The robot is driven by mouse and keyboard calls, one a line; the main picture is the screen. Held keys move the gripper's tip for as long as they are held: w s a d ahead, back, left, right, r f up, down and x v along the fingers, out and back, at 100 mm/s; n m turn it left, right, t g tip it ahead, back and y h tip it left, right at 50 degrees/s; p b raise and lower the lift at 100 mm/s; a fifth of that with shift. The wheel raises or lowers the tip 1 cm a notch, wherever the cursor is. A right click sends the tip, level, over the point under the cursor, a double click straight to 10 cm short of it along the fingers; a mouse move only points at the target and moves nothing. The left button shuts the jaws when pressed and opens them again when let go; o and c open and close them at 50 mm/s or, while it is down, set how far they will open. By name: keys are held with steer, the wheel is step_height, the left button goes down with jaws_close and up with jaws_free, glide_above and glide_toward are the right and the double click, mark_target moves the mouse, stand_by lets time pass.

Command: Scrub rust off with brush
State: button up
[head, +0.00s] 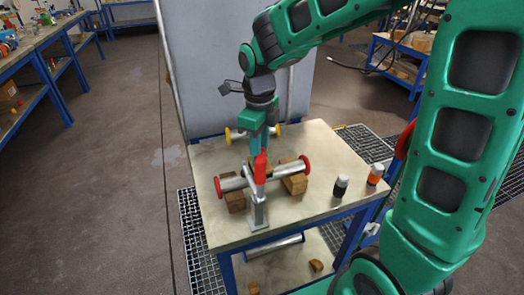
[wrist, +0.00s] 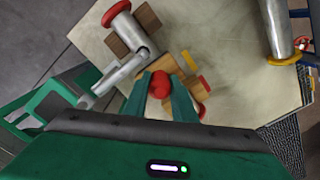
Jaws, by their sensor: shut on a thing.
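A steel flanged vessel (head: 234,184) with red end flanges lies across wooden blocks on the table. One red flange also shows in the wrist view (wrist: 116,12). A bare metal piece (head: 257,212) stands out from its middle toward the near table edge. My gripper (head: 259,150) is above the vessel's middle, pointing down, shut on a red thing (head: 260,170) that appears to be the brush's handle. The red part also shows between my green fingers in the wrist view (wrist: 160,84). Bristles cannot be made out. I cannot tell whether the brush touches the metal.
A second vessel with yellow flanges (head: 236,135) lies at the back of the table. A black bottle (head: 341,186) and an orange bottle (head: 375,174) stand at the right. Wooden blocks (head: 295,182) support the near vessel. The table's front left surface (head: 218,232) is clear.

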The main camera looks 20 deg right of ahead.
steer(key=shift+d, duration=1.45)
steer(key=shift+s+d+f, duration=0.1)
steer(key=shift+d, duration=1.4)
steer(key=shift+a, duration=0.1)
steer(key=shift+a+r, duration=0.2)
steer(key=shift+a, duration=2.75)
steer(key=shift+d+f, duration=0.1)
steer(key=shift+d, duration=1.95)
steer(key=shift+a, duration=0.15)
